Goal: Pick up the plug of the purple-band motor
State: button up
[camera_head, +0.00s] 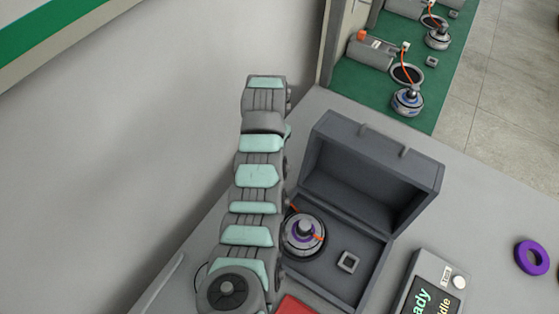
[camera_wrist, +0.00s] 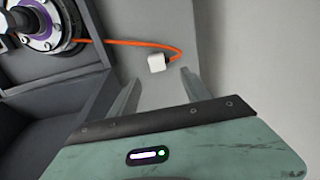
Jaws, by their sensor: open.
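The purple-band motor (camera_head: 304,232) sits in the open grey case in the head view. It also shows at the upper left of the wrist view (camera_wrist: 42,22). Its orange cable (camera_wrist: 140,43) runs over the case edge and curls back to a white plug (camera_wrist: 157,62). The plug is over the light grey surface outside the case; whether it touches that surface is unclear. My gripper (camera_wrist: 160,76) is open and empty, with the plug just beyond its fingertips and between them in the picture. My arm hides the plug in the head view.
The grey case (camera_head: 372,247) has its lid raised at the back and holds a small square block (camera_head: 348,262). A display box (camera_head: 432,284) and a purple ring (camera_head: 532,257) lie to the right. Other motors (camera_head: 407,102) stand on a green mat (camera_head: 352,93) behind.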

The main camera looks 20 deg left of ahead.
jog(key=f, duration=0.5)
jog(key=shift+s, duration=0.2)
jog(key=shift+d+f, duration=0.15)
jog(key=shift+f, duration=1.25)
jog(key=shift+d+f, duration=0.1)
jog(key=shift+f, duration=1.3)
jog(key=shift+c, duration=0.4)
grip_shut()
